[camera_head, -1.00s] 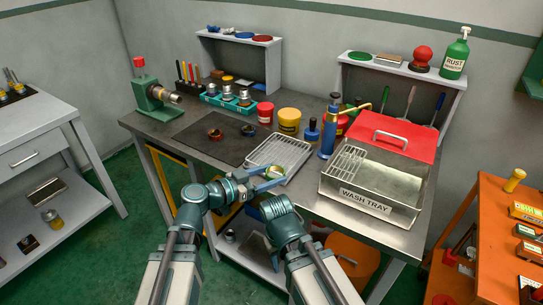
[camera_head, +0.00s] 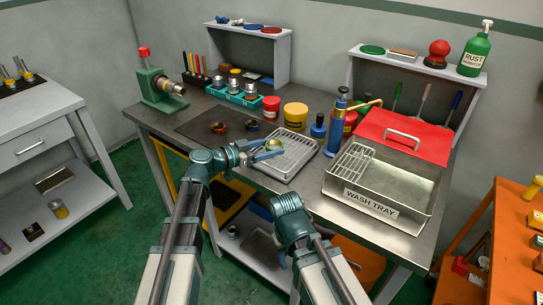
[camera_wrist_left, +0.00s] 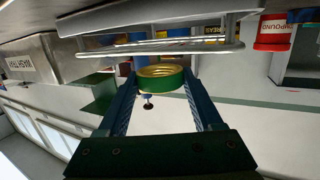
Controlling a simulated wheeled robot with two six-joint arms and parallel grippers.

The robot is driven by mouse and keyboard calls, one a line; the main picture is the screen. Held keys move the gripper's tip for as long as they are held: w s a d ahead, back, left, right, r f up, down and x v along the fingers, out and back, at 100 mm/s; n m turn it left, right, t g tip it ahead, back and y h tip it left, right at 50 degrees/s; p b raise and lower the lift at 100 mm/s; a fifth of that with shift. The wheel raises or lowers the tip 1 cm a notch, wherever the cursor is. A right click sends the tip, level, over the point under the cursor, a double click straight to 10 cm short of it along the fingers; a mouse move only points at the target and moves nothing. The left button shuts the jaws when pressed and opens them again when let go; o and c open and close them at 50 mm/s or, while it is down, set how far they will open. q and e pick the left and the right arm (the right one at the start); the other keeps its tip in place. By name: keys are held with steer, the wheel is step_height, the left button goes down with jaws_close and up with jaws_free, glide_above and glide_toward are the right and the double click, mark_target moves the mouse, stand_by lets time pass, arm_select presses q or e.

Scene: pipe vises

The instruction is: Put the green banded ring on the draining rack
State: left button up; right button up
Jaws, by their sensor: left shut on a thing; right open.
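My left gripper (camera_head: 268,151) is shut on the green banded ring (camera_head: 273,146), which has a gold-coloured inside. In the left wrist view the ring (camera_wrist_left: 162,77) sits between both fingertips (camera_wrist_left: 160,82). The silver wire draining rack (camera_head: 297,160) lies on the bench beneath and beside the ring in the head view. In the left wrist view its rails (camera_wrist_left: 150,48) appear just above the ring in the picture, with a gap visible. My right gripper (camera_head: 277,250) is low in front of the bench, open, with its fingers partly hidden.
The metal wash tray (camera_head: 412,215) stands right of the rack, with a small wire grid (camera_head: 352,158) across its left part. A blue pump bottle (camera_head: 337,130) and yellow tub (camera_head: 295,116) stand behind. Dark rings (camera_head: 219,127) lie on the mat at left.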

arm_select(q)
step_height(320, 180, down, 2)
steer(key=shift+f+b, duration=0.2)
steer(key=shift+b, duration=0.55)
steer(key=shift+r, duration=0.1)
arm_select(e)
steer(key=shift+d+f, duration=0.2)
steer(key=shift+f, duration=0.35)
steer(key=shift+d+f, duration=0.2)
steer(key=shift+f, duration=0.3)
steer(key=shift+f, duration=0.1)
arm_select(q)
steer(key=shift+f, duration=0.25)
steer(key=o, duration=1.5)
steer(key=shift+r, duration=0.1)
steer(key=shift+r, duration=0.15)
steer(key=shift+s+a+r, duration=0.1)
steer(key=shift+s+a, duration=0.05)
steer(key=shift+a, duration=0.05)
steer(key=p+v, duration=0.2)
steer(key=v, duration=0.9)
steer(key=shift+s+a, duration=0.1)
steer(key=shift+a, duration=0.15)
arm_select(e)
step_height(320, 180, up, 2)
